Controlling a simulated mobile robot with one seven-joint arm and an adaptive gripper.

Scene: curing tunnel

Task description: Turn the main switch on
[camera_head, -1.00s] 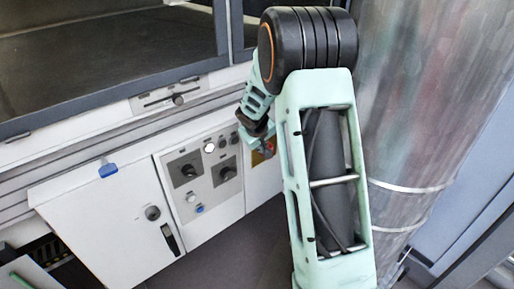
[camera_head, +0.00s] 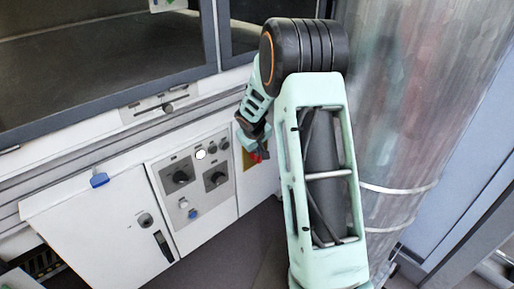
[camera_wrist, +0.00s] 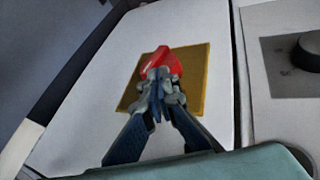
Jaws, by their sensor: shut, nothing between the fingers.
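The main switch is a red handle (camera_wrist: 150,65) on a yellow square plate (camera_wrist: 196,88), set in a pale cabinet panel. In the head view, the red handle (camera_head: 263,155) and the yellow plate (camera_head: 247,160) show partly behind the end of my arm. My gripper (camera_wrist: 158,78) is shut and empty, its fingertips at the lower part of the red handle in the wrist view. They overlap the handle there, and I cannot tell whether they touch it. The gripper (camera_head: 253,146) is small in the head view. The fingers hide part of the handle and plate.
Left of the switch in the head view is a control panel (camera_head: 190,202) with black rotary knobs and small buttons. A white cabinet door (camera_head: 105,230) is further left. A large metal cylinder (camera_head: 395,110) stands right of my arm. Dark floor (camera_head: 225,250) shows below.

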